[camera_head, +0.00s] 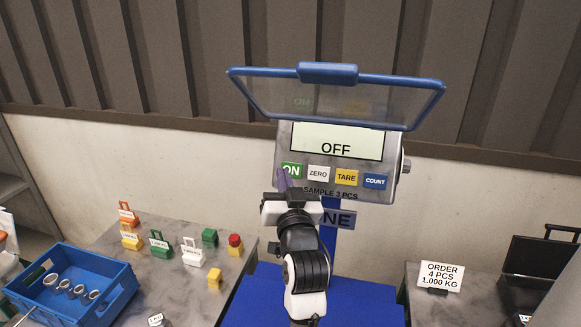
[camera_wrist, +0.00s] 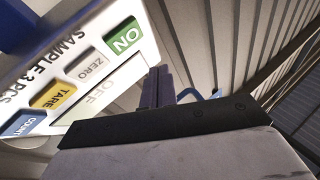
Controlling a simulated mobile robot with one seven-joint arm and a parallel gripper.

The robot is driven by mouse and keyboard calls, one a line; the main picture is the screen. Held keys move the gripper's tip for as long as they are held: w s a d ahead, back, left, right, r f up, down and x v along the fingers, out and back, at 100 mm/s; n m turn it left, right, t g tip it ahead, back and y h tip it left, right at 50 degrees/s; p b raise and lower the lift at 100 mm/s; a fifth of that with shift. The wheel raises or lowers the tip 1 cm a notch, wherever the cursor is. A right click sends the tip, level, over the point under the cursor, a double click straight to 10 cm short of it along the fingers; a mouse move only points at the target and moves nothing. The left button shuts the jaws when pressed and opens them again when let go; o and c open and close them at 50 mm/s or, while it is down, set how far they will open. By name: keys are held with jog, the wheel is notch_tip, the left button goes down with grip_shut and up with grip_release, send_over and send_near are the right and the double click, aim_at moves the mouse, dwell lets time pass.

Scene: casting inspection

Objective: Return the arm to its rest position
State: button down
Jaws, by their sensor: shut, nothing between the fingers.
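My gripper (camera_head: 283,183) is raised in front of the scale's panel (camera_head: 340,160), its fingertips near the green ON button (camera_head: 291,170). In the wrist view my gripper's fingers (camera_wrist: 157,88) are together and empty, with the ON button (camera_wrist: 124,38) up and to the left of them. I cannot tell whether the fingertips touch the panel. The display (camera_head: 335,146) reads OFF. The ZERO, TARE and COUNT buttons run to the right of ON in the head view. My arm stretches up from the bottom middle.
A hinged blue-framed clear cover (camera_head: 345,97) stands open above the panel. The left table holds a blue crate (camera_head: 118,292) with metal rings and several coloured weights and blocks. An order card (camera_head: 439,276) and a black open case (camera_head: 540,257) stand on the right table.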

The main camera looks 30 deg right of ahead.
jog(key=shift+s+a+r, duration=0.2)
jog(key=shift+s+a, duration=0.1)
jog(key=shift+a, duration=0.1)
